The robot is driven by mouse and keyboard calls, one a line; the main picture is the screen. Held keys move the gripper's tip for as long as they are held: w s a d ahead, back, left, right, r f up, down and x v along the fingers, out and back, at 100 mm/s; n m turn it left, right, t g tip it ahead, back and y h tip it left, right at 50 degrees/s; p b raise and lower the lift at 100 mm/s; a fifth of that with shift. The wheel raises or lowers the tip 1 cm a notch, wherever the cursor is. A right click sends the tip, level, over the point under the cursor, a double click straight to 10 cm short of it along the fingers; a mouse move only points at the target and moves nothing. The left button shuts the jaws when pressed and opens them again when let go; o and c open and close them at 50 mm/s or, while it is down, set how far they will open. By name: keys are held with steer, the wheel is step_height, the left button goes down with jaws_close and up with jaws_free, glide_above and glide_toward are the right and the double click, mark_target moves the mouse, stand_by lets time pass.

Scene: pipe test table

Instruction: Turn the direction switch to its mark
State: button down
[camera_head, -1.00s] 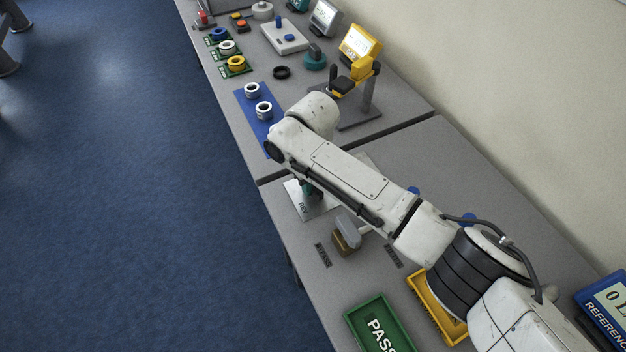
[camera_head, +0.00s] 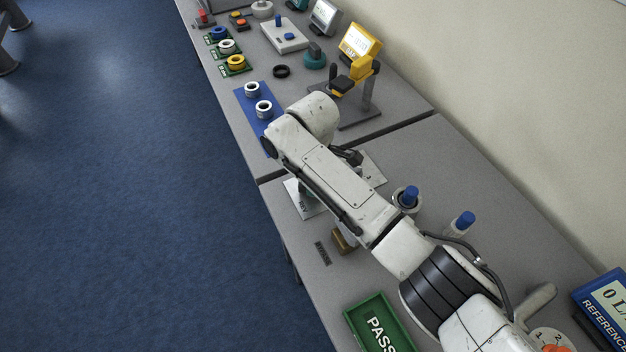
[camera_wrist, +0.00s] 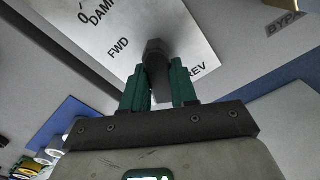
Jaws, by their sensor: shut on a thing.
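The direction switch (camera_wrist: 155,50) shows in the wrist view as a dark grey lever on a white plate (camera_wrist: 190,22) lettered FWD and REV. The lever stands between the two words in the picture; which mark it points at I cannot tell. My gripper (camera_wrist: 158,75) has its green fingers closed on either side of the lever.
A brown block (camera_head: 341,240) and a green PASS tray (camera_head: 375,325) are at the table's near side. Two blue-topped posts (camera_head: 409,196) (camera_head: 464,222) stand right of my arm. A blue board with white rings (camera_head: 263,109) and a yellow stand (camera_head: 358,78) are farther back.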

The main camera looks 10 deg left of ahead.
steer(key=n, duration=0.5)
steer(key=shift+s+d+f+n, duration=0.1)
steer(key=shift+f+n, duration=0.15)
steer(key=shift+n, duration=0.15)
stand_by(0.3)
steer(key=c, duration=0.9)
jaws_free()
steer(key=shift+r, duration=0.1)
step_height(320, 180, up, 11)
steer(key=shift+f+b, duration=0.1)
steer(key=shift+b, duration=0.55)
